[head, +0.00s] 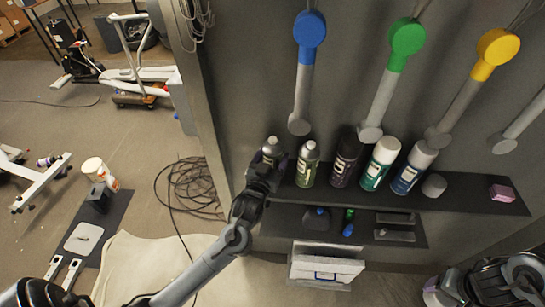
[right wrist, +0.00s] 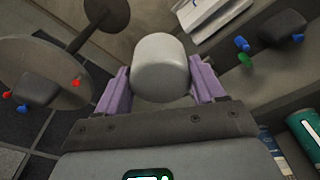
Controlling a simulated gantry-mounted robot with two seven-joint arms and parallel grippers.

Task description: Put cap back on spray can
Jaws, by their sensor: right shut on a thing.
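In the right wrist view, my right gripper (right wrist: 160,82) has its purple fingers shut on a light grey rounded cap (right wrist: 160,60), one finger on each side. In the head view, my left gripper (head: 264,177) is at the leftmost spray can (head: 271,148), at the left end of the shelf. The can stands upright and its lower part is hidden by the gripper; whether the fingers grip it I cannot tell. A second can (head: 308,163) with a grey top stands just right of it.
Colored hanging tools (head: 310,28) are above. A lower shelf (head: 285,222) holds small tools.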

